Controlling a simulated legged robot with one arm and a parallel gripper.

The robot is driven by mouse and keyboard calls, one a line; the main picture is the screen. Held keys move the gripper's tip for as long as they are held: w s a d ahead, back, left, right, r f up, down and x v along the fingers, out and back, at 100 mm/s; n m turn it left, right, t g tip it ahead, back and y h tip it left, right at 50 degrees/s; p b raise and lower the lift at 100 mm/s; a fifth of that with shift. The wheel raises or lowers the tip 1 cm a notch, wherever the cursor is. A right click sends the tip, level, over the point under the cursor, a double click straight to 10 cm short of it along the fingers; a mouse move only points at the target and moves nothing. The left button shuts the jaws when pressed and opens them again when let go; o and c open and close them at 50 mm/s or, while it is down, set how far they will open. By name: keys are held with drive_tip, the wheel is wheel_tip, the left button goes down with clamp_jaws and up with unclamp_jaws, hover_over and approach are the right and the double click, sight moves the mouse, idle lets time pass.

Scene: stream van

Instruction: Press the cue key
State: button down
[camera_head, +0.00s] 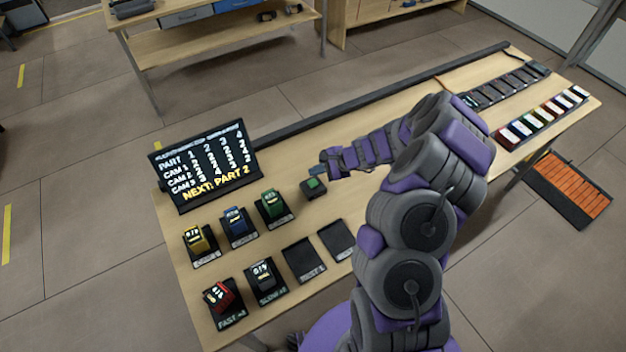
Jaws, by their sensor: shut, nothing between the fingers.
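A small dark block with a green top (314,187) stands on the wooden table just right of the display; it looks like the cue key, but I cannot read a label on it. My gripper (318,171) is shut and empty. In the picture its tip is right at the upper edge of the green-topped block. I cannot tell whether it touches the block or hovers above or behind it. My purple and grey arm reaches in from the lower right and hides part of the table.
A black display (203,166) shows rows for parts and cameras, with a yellow line naming part 2. Blue (236,226), green (272,206), yellow (199,243), red (221,298) and black (264,276) blocks sit on labelled pads. Two pads, including one (304,260), are empty. Coloured cases (541,118) line the far right.

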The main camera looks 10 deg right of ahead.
wheel_tip(320, 180, up, 2)
drive_tip(key=shift+r+p, duration=0.2)
drive_tip(key=shift+p, duration=0.45)
idle(0.3)
drive_tip(key=shift+a+r, duration=0.15)
drive_tip(key=s+a+r+n+g, duration=0.2)
drive_tip(key=s+a+r+n, duration=0.4)
drive_tip(key=r, duration=0.3)
drive_tip(key=s+a+r+n+g, duration=0.2)
drive_tip(key=s+a+r+n, duration=0.1)
drive_tip(key=s+a+r, duration=0.45)
drive_tip(key=s+d+r+n+h, duration=0.2)
drive_tip(key=s+d, duration=0.2)
drive_tip(key=s, duration=0.5)
drive_tip(key=s+d+r+n+g+h+b, duration=0.1)
drive_tip(key=s+d+r+n+h, duration=0.1)
drive_tip(key=s, duration=0.7)
drive_tip(key=s+d+r+n+g+h, duration=0.1)
drive_tip(key=s+d+r+n+h, duration=0.1)
drive_tip(key=s+d, duration=0.4)
drive_tip(key=s+r+h, duration=0.1)
drive_tip(key=s+h, duration=0.1)
drive_tip(key=s, duration=0.2)
drive_tip(key=shift+d+r, duration=0.25)
drive_tip(key=shift+d, duration=0.05)
